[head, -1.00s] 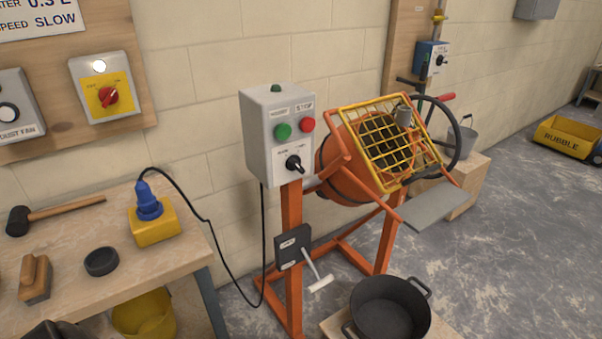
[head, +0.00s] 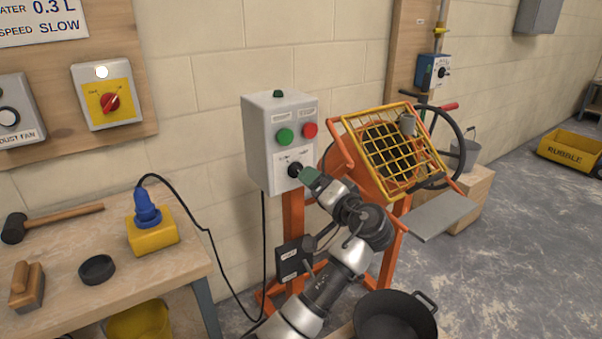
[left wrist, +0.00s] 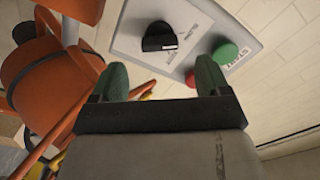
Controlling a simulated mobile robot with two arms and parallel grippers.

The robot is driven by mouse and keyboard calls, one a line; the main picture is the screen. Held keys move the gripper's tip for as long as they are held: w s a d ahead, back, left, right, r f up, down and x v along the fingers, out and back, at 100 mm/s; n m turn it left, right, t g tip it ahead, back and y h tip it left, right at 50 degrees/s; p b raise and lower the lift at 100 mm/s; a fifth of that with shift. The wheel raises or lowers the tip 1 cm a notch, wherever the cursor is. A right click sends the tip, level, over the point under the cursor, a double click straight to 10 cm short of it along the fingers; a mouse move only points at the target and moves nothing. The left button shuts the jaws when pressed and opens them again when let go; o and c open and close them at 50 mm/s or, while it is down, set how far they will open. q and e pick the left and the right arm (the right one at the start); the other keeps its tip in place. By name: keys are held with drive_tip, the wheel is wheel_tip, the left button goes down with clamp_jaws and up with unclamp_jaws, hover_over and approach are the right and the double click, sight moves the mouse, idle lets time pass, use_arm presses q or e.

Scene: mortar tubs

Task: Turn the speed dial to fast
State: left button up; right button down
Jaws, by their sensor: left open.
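The speed dial (head: 294,170) is a black knob on the lower front of the grey control box (head: 258,150). In the left wrist view the dial (left wrist: 160,38) lies just beyond my fingertips, its white mark at the right end, towards lettering that seems to read SLOW. My left gripper (head: 311,178) has green fingertips and is beside the dial, at its right in the head view. In the left wrist view the gripper (left wrist: 160,78) is open, with nothing between its fingers and no clear contact with the dial. My right gripper is not in view.
A green button (head: 285,136) and red button (head: 310,130) sit above the dial. The orange mixer (head: 337,158) with its yellow grille stands close at the right. A black tub (head: 395,318) is below. A workbench (head: 60,265) is at left; a cable hangs between.

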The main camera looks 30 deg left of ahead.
sight(298, 172)
use_arm(q)
drive_tip(key=x, duration=0.6)
drive_tip(key=shift+w+a+p, duration=0.1)
drive_tip(key=shift+a+p, duration=0.2)
drive_tip(key=c, duration=0.9)
